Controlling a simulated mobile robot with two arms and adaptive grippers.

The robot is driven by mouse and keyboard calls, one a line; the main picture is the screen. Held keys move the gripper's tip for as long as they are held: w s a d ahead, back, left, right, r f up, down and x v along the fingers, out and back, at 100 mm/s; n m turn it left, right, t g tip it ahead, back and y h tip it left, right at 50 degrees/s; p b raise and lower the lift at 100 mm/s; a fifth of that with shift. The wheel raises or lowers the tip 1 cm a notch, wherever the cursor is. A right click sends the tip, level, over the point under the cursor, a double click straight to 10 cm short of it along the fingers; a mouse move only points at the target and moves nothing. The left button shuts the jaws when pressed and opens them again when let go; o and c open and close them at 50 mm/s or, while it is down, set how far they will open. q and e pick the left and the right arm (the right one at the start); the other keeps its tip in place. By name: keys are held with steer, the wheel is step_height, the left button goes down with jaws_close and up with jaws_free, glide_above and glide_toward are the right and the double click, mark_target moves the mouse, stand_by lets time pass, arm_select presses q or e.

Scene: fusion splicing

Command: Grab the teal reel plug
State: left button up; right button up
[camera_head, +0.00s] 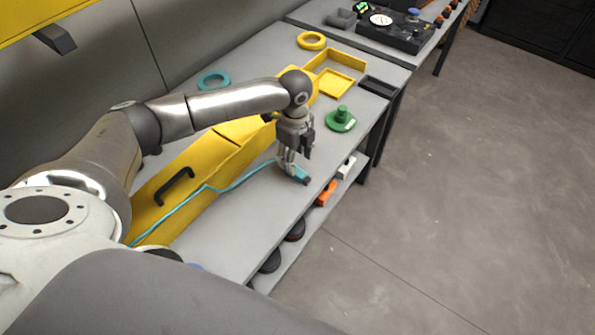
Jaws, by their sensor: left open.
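The teal reel plug (300,175) lies on the grey table top near its front edge, at the end of a thin teal cable (225,189). The cable runs to the left over the yellow case. My left gripper (290,165) points down right at the plug, with its fingers over or beside it. Its jaws are open. The fingers partly hide the plug, and I cannot tell whether they touch it. My right gripper is not in view.
A yellow case (182,187) with a black handle stands along the table's back. A green reel (341,119), teal ring (213,80) and yellow ring (311,40) lie farther off. A lower shelf holds orange (326,193) and white parts. Floor at right is clear.

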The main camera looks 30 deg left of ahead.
mark_target(297, 171)
arm_select(q)
steer(key=shift+f, duration=0.4)
steer(key=f, duration=0.1)
steer(key=f+p, duration=0.1)
steer(key=f, duration=0.2)
steer(key=shift+d+f, duration=0.2)
steer(key=shift+d, duration=0.05)
steer(key=shift+f, duration=0.2)
steer(key=shift+w, duration=0.1)
steer(key=c, duration=0.9)
steer(key=shift+c, duration=1)
jaws_close()
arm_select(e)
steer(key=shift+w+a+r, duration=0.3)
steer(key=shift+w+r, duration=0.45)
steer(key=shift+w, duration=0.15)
